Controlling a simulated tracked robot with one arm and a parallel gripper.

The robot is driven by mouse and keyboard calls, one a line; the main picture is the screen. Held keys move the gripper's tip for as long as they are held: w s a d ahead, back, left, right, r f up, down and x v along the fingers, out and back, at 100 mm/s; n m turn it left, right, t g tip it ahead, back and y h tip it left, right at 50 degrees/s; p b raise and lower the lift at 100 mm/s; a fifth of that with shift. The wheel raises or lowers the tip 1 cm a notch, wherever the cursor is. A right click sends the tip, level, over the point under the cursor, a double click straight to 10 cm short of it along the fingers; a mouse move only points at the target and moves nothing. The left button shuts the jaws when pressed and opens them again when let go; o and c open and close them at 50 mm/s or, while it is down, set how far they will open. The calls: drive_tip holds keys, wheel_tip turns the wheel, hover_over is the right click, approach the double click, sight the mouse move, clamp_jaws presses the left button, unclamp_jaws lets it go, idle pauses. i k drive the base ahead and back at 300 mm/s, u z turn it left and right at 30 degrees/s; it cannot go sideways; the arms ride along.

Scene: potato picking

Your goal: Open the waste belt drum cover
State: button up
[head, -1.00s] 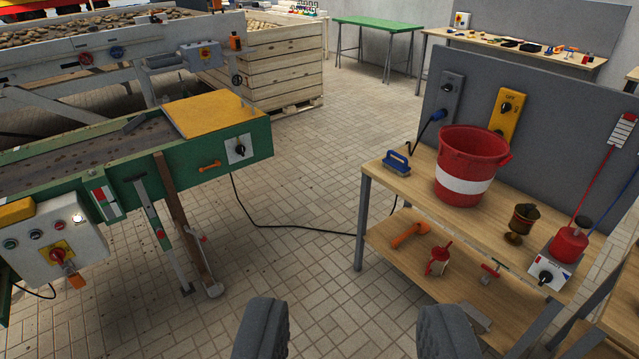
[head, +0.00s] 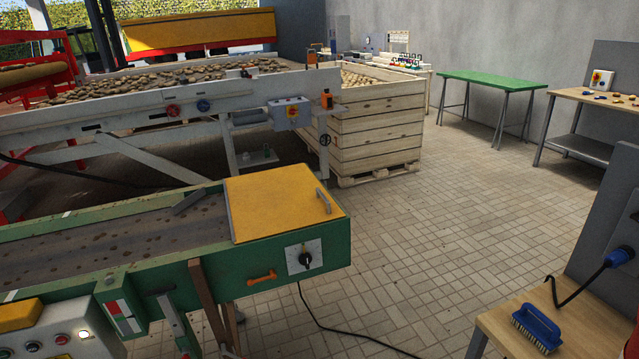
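The waste belt (head: 110,250) is a green-framed conveyor with a dark, dirt-spotted belt at the left. A yellow drum cover (head: 270,205) lies flat and shut over its right end. The cover has a metal handle (head: 323,200) near its right edge and a grey edge strip on its left. An orange handle (head: 262,277) and a black rotary switch on a white plate (head: 305,257) are on the green side below the cover. My gripper is out of the picture.
A control box (head: 50,335) stands at the lower left. A potato-filled wooden crate (head: 375,130) and a grey sorting table (head: 150,125) stand behind the belt. A bench with a blue brush (head: 537,326) is at lower right. A black cable (head: 340,332) crosses the open tiled floor.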

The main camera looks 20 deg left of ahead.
sight(265, 204)
drive_tip(key=u, duration=0.15)
drive_tip(key=i, duration=1.45)
drive_tip(key=u, duration=0.3)
drive_tip(key=i, duration=1.2)
drive_tip(key=u, duration=0.15)
